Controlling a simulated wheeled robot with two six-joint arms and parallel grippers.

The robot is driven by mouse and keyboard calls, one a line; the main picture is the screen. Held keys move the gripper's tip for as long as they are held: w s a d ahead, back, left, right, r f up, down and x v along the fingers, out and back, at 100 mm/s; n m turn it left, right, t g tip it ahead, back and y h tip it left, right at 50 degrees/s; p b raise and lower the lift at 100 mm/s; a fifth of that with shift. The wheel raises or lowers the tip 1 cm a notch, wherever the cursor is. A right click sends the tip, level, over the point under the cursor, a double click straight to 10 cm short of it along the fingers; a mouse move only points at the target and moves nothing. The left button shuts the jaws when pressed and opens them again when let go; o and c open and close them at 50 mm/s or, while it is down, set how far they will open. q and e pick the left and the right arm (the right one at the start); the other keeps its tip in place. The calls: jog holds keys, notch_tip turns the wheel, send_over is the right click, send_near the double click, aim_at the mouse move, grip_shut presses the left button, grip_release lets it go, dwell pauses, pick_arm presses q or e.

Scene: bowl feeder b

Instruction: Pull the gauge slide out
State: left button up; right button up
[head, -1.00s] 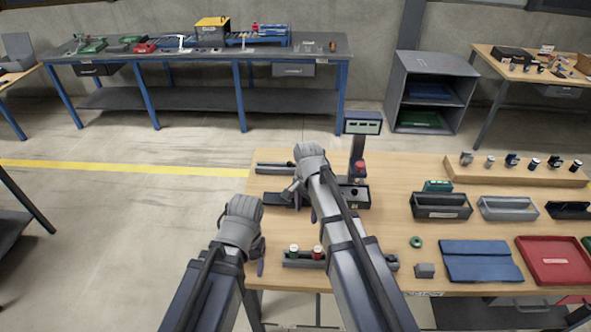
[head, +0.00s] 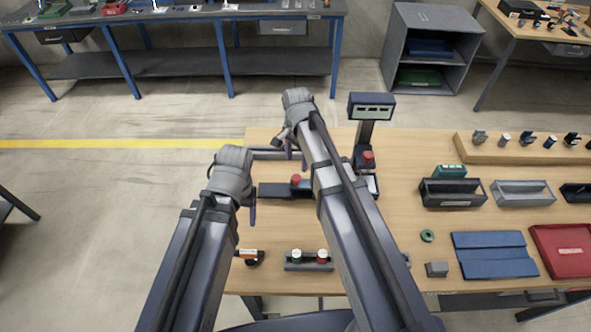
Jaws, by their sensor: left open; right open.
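A gauge station with a display (head: 371,106) on a post stands at the table's back. A dark flat slide (head: 273,191) sticks out to the left of its base, with a small red-topped part (head: 296,180) on it. My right arm hides where the slide meets the base. My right gripper (head: 289,146) is open and empty, behind the slide and over a grey bar (head: 263,154). My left gripper (head: 246,206) is open near the table's left edge, just left of the slide's outer end and apart from it as far as I can see.
A small holder (head: 309,267) with green and red capped parts stands at the front, beside a small orange-labelled part (head: 249,254). Bins (head: 453,193), a blue mat (head: 494,256) and a red tray (head: 566,250) lie to the right. A red button (head: 367,156) is by the post.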

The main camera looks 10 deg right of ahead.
aim_at(297, 177)
jog(key=shift+s+f, duration=0.1)
jog(key=shift+f+b, duration=0.2)
jog(key=shift+b, duration=0.1)
notch_tip(297, 177, down, 7)
jog(key=b, duration=0.7)
jog(key=shift+f, duration=0.1)
grip_shut()
dwell(0.9)
